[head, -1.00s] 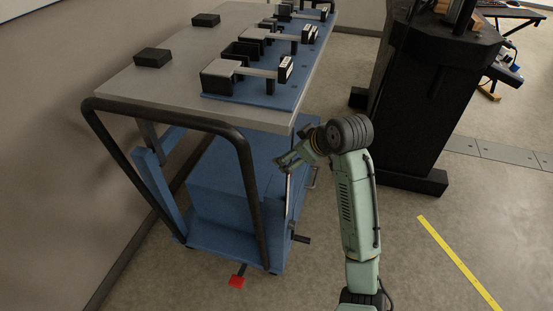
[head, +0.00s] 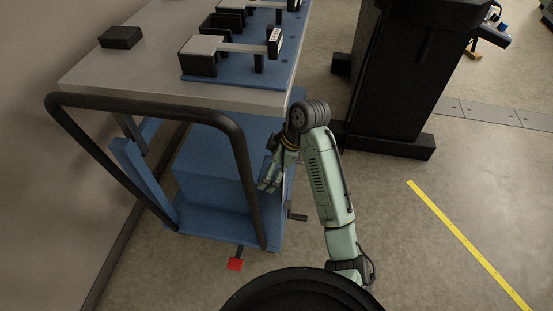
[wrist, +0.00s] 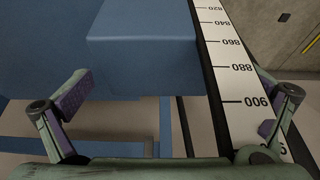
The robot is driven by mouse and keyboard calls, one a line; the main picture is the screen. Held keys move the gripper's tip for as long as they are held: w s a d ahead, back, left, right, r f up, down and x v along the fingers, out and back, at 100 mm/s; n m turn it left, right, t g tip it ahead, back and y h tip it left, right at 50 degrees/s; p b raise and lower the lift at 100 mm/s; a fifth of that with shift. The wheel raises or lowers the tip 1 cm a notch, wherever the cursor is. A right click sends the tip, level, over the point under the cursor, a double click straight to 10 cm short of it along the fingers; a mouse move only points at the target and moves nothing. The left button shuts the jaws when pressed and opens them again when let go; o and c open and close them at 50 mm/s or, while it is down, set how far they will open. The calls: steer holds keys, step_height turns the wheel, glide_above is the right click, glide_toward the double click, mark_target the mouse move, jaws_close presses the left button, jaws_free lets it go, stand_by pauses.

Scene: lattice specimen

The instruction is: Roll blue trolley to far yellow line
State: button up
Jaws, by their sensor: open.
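The blue trolley (head: 215,180) stands along the left wall, with a grey top (head: 160,65) and a black tubular push handle (head: 238,150) at its near end. A red pedal (head: 235,264) sticks out low at that end. My gripper (head: 267,187) is open at the trolley's right side, fingers angled down.
Black blocks (head: 120,37) and bar specimens on fixtures (head: 230,48) rest on the trolley top. A large black machine (head: 400,80) stands behind and right of the trolley. The floor between trolley and yellow line is clear except for my arm.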

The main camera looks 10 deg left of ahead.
steer(key=shift+x, duration=1.75)
steer(key=shift+c, duration=0.4)
